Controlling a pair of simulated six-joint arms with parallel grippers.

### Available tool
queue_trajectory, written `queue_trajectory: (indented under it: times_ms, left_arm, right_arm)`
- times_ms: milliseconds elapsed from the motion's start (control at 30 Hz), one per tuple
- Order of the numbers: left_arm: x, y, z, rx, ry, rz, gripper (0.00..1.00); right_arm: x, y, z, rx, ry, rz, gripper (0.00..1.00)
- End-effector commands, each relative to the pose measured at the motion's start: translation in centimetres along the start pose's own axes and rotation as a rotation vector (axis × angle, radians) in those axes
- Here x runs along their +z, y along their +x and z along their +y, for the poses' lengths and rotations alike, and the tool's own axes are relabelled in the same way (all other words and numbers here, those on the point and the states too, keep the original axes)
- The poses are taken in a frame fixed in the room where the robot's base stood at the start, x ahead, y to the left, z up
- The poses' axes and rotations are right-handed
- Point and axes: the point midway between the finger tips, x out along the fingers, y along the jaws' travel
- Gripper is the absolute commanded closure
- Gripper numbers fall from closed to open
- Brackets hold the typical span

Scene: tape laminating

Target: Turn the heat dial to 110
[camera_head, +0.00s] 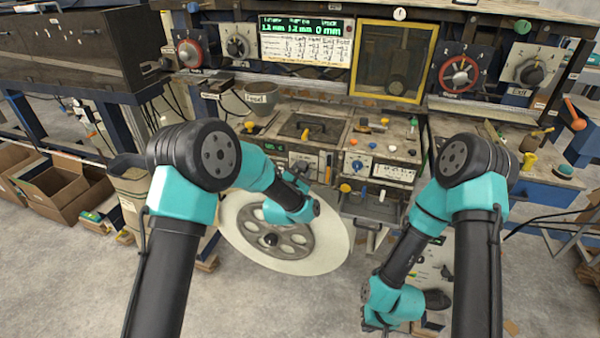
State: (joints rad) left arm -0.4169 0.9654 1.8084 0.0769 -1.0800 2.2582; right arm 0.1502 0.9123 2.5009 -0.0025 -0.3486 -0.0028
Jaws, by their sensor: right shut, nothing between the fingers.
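Several dials show, and I cannot read which one is the heat dial. A round knob with a blue centre (357,165) sits on the middle front panel (382,172), beside a small white display. A white-faced panel (303,157) is left of it, partly behind my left wrist. My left gripper (299,170) is a small dark shape in front of that panel; its fingers are too small to judge. My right gripper (437,299) is low, in front of a lower panel with a black knob (446,271). It is shut and empty; its fingertips are unclear.
A large white reel (239,225) stands below my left wrist. Red dials (189,54) (460,74) and black knobs (236,46) (532,72) sit along the upper machine, beside a green-lit display (301,27) and a yellow-framed window (424,70).

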Motion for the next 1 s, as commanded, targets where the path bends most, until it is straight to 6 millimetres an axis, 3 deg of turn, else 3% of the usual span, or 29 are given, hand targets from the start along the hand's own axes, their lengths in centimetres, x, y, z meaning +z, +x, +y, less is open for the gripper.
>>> queue_trajectory:
  times_ms: [367, 400, 633, 1000]
  left_arm:
    - [-0.03, -0.02, -0.02, 0.000, -0.005, 0.001, 0.83]
    - [-0.03, -0.02, -0.02, 0.000, -0.005, 0.001, 0.55]
    - [-0.02, -0.01, -0.01, 0.000, -0.004, 0.000, 0.33]
    - [0.00, -0.42, -0.01, -0.001, -0.004, 0.001, 0.33]
  right_arm:
    - [0.00, 0.00, 0.00, 0.000, 0.000, 0.000, 1.00]
    - [0.00, 0.00, 0.00, 0.000, 0.000, 0.000, 1.00]
    - [0.00, 0.00, 0.00, 0.000, 0.000, 0.000, 1.00]
    - [0.00, 0.00, 0.00, 0.000, 0.000, 0.000, 1.00]
